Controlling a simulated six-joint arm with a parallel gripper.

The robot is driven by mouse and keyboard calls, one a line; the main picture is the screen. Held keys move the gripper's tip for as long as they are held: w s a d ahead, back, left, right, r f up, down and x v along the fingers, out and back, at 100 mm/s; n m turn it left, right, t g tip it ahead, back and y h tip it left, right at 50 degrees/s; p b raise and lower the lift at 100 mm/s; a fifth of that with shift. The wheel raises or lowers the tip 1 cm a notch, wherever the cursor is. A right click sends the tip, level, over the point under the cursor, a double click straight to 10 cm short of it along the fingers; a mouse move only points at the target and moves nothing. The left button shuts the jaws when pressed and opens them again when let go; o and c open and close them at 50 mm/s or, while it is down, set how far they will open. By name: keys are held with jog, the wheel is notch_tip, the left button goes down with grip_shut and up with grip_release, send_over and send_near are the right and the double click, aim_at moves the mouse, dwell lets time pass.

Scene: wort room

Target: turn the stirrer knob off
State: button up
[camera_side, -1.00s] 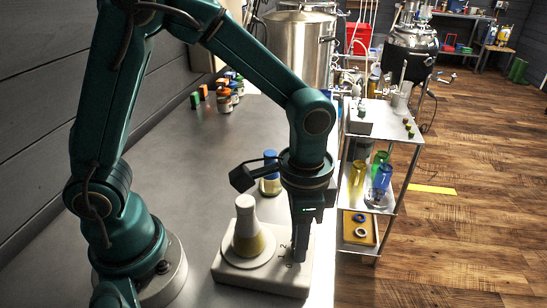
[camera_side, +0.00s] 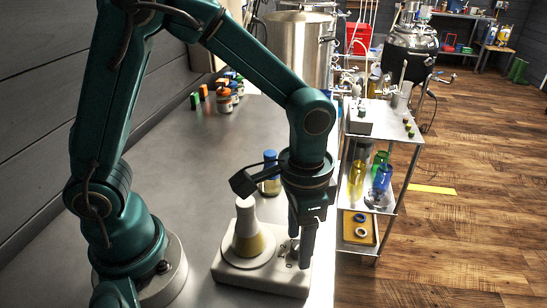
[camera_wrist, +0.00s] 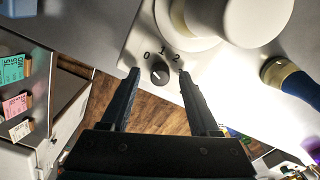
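The stirrer (camera_side: 232,274) is a pale flat unit on the bench, with a flask (camera_side: 246,230) of yellow liquid upright on its round plate. In the wrist view its small dark knob (camera_wrist: 159,73) sits beside the printed marks 0, 1 and 2. A short light line shows on the knob; I cannot tell surely which mark it points at. My gripper (camera_wrist: 158,74) is open, with one fingertip on each side of the knob and a gap on both sides. In the side view my gripper (camera_side: 300,252) points down at the stirrer's right end, its fingers partly hiding the marks.
A blue-capped bottle (camera_side: 270,173) stands behind the flask and close to my wrist. Several small jars (camera_side: 225,97) stand farther back on the bench. A metal cart (camera_side: 385,125) with bottles on its shelf is beyond the bench's right edge. The bench front-left of the jars is clear.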

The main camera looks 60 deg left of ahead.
jog(key=shift+r, duration=2.6)
notch_tip(320, 180, down, 5)
jog(key=shift+f, duration=0.2)
jog(key=shift+m, duration=0.5)
jog(key=shift+r, duration=0.1)
